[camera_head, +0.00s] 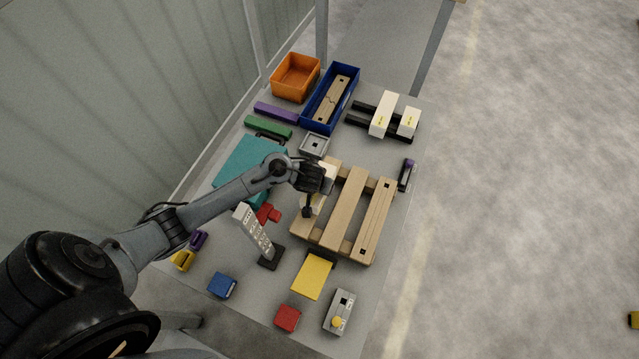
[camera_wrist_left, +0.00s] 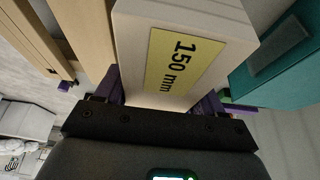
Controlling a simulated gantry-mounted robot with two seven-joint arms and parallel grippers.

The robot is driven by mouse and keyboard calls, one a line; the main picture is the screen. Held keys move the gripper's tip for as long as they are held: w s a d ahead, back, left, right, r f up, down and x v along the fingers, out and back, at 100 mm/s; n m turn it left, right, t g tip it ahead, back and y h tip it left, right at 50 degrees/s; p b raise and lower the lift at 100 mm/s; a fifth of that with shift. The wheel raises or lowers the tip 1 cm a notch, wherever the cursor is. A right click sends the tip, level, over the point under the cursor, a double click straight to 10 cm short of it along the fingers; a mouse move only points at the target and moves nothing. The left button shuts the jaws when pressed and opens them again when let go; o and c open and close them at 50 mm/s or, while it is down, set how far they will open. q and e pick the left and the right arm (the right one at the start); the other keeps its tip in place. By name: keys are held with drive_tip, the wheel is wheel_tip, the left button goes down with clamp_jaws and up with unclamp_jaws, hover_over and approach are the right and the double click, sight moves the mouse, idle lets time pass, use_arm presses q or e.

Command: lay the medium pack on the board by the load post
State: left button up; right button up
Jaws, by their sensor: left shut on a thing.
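My left gripper (camera_head: 313,196) is shut on a cream pack (camera_head: 328,171) over the left side of the slatted wooden pallet (camera_head: 343,212). In the left wrist view the pack (camera_wrist_left: 145,50) has a yellow label reading 150 mm. It sits between the purple fingertips. Its underside is hidden, so I cannot tell whether it touches the pallet. An upright pale post with marks (camera_head: 254,231) stands on a dark base left of the pallet. A flat yellow board (camera_head: 313,276) lies to its right. I cannot tell for sure which is the task's board. My right gripper is not in view.
Two cream packs (camera_head: 383,115) rest on black rails at the back right. A blue bin (camera_head: 317,121) with wooden pieces and an orange bin (camera_head: 296,78) stand at the back. A teal block (camera_head: 243,163) is left of the gripper. Small coloured blocks and a button box (camera_head: 339,311) are in front.

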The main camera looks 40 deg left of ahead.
use_arm(q)
drive_tip(key=shift+p, duration=1.1)
idle(1.7)
drive_tip(key=shift+f+b, duration=0.7)
drive_tip(key=shift+f, duration=0.35)
idle(0.3)
drive_tip(key=o, duration=1.3)
drive_tip(key=shift+o, duration=0.5)
drive_tip(key=p+v, duration=0.4)
drive_tip(key=v, duration=0.3)
drive_tip(key=shift+r+p, duration=0.3)
